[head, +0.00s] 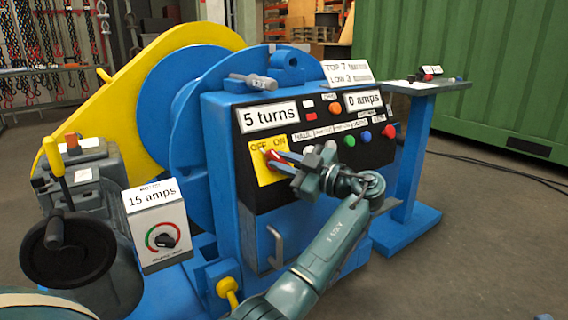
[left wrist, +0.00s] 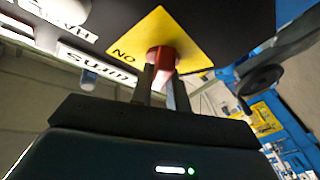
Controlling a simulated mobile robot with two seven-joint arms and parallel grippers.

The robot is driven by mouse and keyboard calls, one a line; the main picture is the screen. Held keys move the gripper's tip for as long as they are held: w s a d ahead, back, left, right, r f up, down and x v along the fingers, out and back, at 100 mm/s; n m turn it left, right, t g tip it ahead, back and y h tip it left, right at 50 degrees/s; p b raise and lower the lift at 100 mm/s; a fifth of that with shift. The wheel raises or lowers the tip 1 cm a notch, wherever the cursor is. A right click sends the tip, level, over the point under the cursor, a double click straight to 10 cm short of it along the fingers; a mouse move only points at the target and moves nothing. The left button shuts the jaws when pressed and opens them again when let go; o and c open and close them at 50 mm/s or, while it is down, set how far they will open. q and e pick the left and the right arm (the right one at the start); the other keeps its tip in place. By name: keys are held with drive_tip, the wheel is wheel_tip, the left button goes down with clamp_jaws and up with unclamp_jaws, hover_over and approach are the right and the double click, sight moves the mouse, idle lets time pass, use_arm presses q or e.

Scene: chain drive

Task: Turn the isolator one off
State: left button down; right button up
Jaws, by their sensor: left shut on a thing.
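The isolator is a red knob (head: 271,154) on a yellow plate (head: 263,172) marked OFF at left and ON at right, on the black front panel of the blue machine. My left gripper (head: 277,157) reaches it from the right and is shut on the red knob. The left wrist view also shows the red knob (left wrist: 162,57) between the two fingers, with the yellow plate (left wrist: 175,35) behind it. The fingers partly hide the knob, so I cannot tell exactly where it points. My right gripper is not in view.
The panel (head: 330,130) has several coloured buttons and displays reading "5 turns" (head: 269,117) and "0 amps" (head: 363,101). A "15 amps" box (head: 160,225) stands at left. A metal handle (head: 277,248) sticks out below.

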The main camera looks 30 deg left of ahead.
use_arm(q)
drive_tip(key=shift+r+n+g+h, duration=0.1)
drive_tip(key=shift+n+g+h, duration=0.2)
drive_tip(key=shift+n+g, duration=0.65)
drive_tip(key=shift+n, duration=0.45)
drive_tip(key=c, duration=1.4)
unclamp_jaws()
drive_tip(key=shift+o, duration=0.2)
